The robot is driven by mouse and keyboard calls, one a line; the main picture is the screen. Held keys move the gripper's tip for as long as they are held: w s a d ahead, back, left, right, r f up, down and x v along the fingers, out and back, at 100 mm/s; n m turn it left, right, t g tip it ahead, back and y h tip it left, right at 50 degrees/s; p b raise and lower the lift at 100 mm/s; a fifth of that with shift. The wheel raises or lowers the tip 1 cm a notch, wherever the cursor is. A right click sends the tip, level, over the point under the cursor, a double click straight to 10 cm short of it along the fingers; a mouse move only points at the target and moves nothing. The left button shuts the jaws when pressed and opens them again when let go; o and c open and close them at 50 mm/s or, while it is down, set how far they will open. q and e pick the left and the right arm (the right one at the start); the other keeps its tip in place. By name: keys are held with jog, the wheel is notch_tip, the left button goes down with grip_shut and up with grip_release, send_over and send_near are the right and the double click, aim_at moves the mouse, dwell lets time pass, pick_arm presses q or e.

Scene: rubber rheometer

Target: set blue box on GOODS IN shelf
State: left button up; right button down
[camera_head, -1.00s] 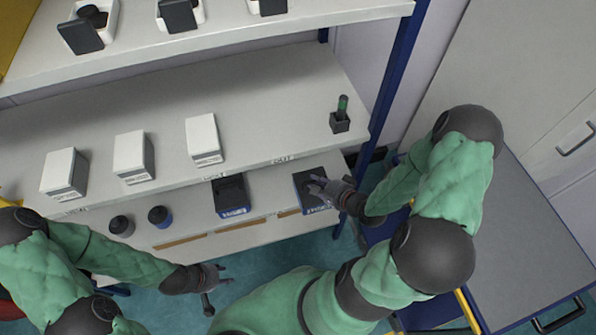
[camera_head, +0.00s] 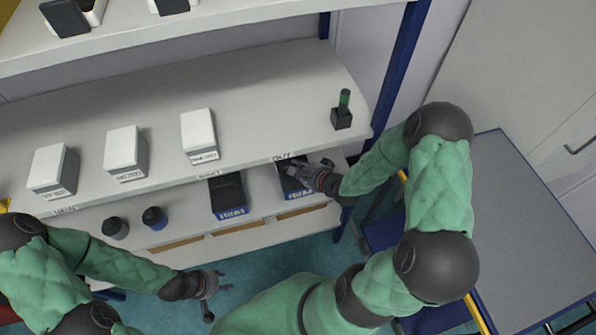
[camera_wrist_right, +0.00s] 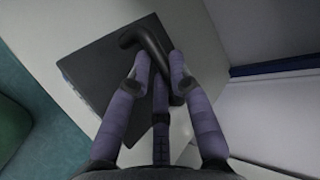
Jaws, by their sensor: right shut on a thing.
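A dark box with a blue, white-lettered front (camera_head: 296,194) stands at the right end of the lower shelf (camera_head: 240,238), partly under the shelf above. My right gripper (camera_head: 299,175) is shut on the black handle on its top; in the right wrist view my fingers (camera_wrist_right: 160,75) close around that handle (camera_wrist_right: 150,50) above the dark lid. A second, similar blue-fronted box (camera_head: 229,196) stands to its left on the same shelf. My left gripper (camera_head: 214,283) is open and empty, in front of the shelf. I cannot read a GOODS IN label.
Several white boxes (camera_head: 199,134) and a black holder with a green-banded tool (camera_head: 342,112) stand on the middle shelf. A label reading OUT (camera_head: 283,157) is on its edge. Two dark round containers (camera_head: 154,217) sit on the lower shelf. A blue post (camera_head: 393,80) stands at right.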

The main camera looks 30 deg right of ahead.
jog(key=shift+f, duration=0.55)
jog(key=shift+r, duration=0.1)
jog(key=c, duration=1.1)
grip_release()
jog(key=shift+s+r, duration=0.1)
jog(key=shift+s, duration=0.2)
jog(key=shift+p+v, duration=2.25)
jog(key=shift+v, duration=3.45)
